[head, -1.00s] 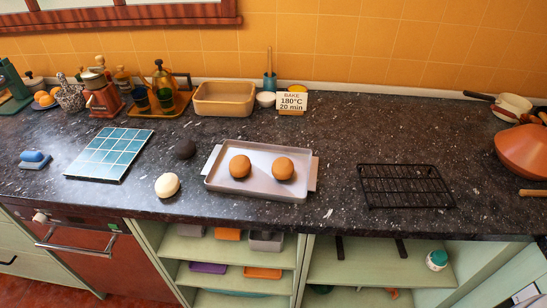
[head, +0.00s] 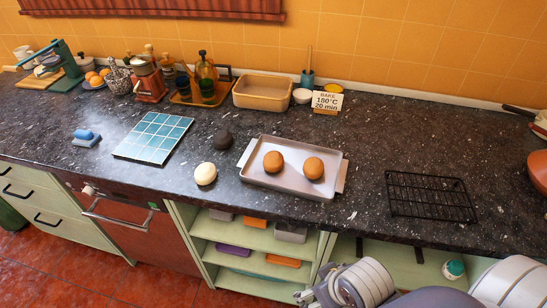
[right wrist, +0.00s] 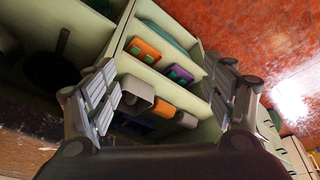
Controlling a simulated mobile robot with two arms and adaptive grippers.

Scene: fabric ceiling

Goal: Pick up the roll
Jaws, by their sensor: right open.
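Two brown rolls, a left one (head: 273,161) and a right one (head: 313,168), lie apart on a grey metal tray (head: 290,187) on the dark counter. A pale cream roll (head: 205,173) and a near-black roll (head: 222,140) lie on the counter left of the tray. My right gripper (right wrist: 165,100) is open and empty in the right wrist view, facing the shelves below the counter. In the head view my right arm is at the bottom right, low in front of the counter and apart from the rolls. My left gripper is out of view.
A black wire rack (head: 430,196) stands right of the tray. A blue tiled board (head: 153,137) lies to the left. A beige bin (head: 263,93) and a bake sign (head: 327,101) stand behind. Open shelves (head: 255,237) are below the counter edge. Counter between tray and rack is clear.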

